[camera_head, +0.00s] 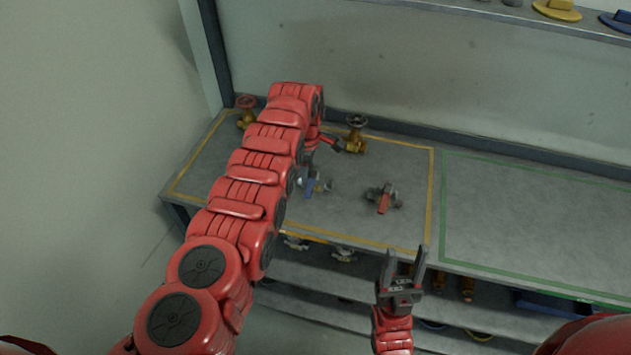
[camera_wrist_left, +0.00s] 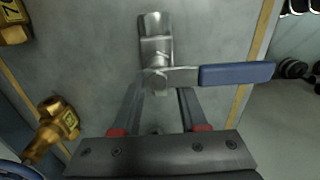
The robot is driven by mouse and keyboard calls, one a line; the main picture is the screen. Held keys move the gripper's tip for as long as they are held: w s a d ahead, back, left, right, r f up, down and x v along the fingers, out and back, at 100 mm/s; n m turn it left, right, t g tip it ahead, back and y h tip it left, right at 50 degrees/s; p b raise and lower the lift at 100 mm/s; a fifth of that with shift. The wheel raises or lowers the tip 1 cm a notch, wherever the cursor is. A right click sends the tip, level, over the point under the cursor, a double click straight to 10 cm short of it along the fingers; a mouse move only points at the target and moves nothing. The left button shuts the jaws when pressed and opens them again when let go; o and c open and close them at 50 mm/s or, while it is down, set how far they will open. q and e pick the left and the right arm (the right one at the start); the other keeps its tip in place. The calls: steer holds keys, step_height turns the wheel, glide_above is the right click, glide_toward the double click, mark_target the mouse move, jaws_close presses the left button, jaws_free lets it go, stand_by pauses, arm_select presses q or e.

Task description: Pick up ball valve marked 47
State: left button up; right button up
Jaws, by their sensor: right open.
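A ball valve with a blue lever (camera_head: 311,185) lies on the shelf top inside the yellow outline. The left wrist view shows its steel body (camera_wrist_left: 155,50) and blue lever. My left gripper (camera_wrist_left: 161,92) is open, with its fingers pointing down at the valve and its fingertips on either side of the body. I cannot tell if they touch it. In the head view this gripper is mostly hidden by my arm. A second ball valve with a red lever (camera_head: 384,199) lies to the right. No 47 mark is readable on either. My right gripper (camera_head: 405,254) is open and empty in front of the shelf edge.
Two brass gate valves stand behind, one with a red wheel (camera_head: 246,112) and one with a dark wheel (camera_head: 356,135). A tagged brass valve (camera_wrist_left: 58,122) shows at left in the wrist view. The green-outlined area (camera_head: 530,215) is clear. Lower shelves hold more valves.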

arm_select(q)
jaws_close()
stand_by(1.0)
